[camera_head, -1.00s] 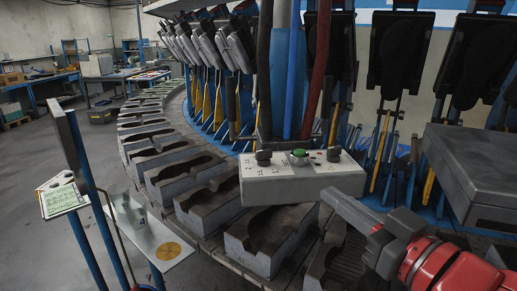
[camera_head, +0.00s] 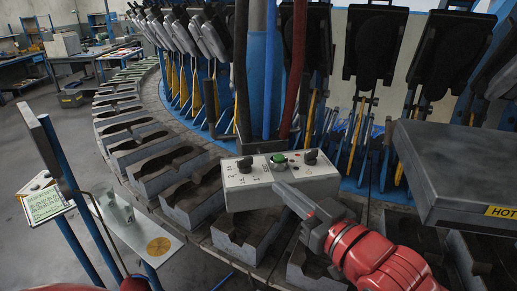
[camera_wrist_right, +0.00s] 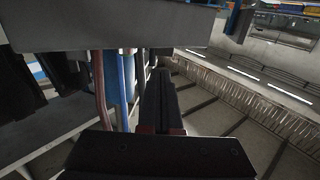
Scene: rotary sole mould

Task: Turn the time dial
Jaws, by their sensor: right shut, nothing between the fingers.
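A pale control box (camera_head: 262,188) hangs in front of the rotary machine in the head view. Its sloped top carries a black left knob (camera_head: 245,165), a green button (camera_head: 279,158) and a black right knob (camera_head: 311,156), with small printed marks. Which knob is the time dial cannot be read. My left gripper is out of view.
Grey sole moulds (camera_head: 195,195) line the round table. A grey cover (camera_head: 460,175) with a yellow HOT label juts in at the right. Hoses (camera_head: 268,80) rise behind the box. A blue-legged stand (camera_head: 75,200) with a card and small shelf is at the left.

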